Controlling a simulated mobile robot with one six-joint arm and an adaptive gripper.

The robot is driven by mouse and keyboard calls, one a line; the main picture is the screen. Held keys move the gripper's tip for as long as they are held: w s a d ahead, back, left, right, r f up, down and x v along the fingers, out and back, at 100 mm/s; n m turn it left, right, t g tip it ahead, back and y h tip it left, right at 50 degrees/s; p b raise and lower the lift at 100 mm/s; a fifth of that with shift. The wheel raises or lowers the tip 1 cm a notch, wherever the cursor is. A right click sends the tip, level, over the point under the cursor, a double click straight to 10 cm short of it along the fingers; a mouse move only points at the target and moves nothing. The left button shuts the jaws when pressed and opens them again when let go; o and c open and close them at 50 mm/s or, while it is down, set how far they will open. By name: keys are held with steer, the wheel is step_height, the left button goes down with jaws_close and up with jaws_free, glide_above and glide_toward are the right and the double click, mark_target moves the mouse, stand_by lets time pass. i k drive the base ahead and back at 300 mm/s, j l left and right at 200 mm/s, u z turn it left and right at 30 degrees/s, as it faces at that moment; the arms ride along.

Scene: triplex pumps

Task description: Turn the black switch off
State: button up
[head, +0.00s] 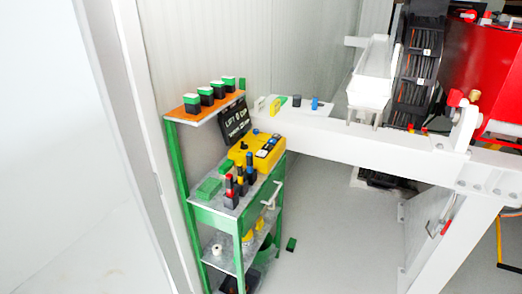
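A small black knob-like piece (297,101) stands on a light plate on top of the white beam, beside a similar blue piece (315,103). It may be the black switch, but it is too small to tell its position or any marking. A yellow control box (258,151) with dark and blue knobs sits on the green shelf unit to the lower left; its controls are also too small to read. My gripper is not in this view.
The green shelf unit (179,173) holds several black-and-green blocks, a black sign (236,122) and coloured tools. A white beam (345,136) runs right towards red machinery (484,50).

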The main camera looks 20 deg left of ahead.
mark_target(244, 146)
steer(key=i+j+u, duration=0.2)
steer(key=i+j, duration=0.2)
steer(key=i+j+u, duration=0.15)
steer(key=i+j, duration=0.15)
steer(key=i+j+u, duration=0.2)
steer(key=i, duration=0.3)
steer(key=i+j+u, duration=0.2)
steer(key=i, duration=0.2)
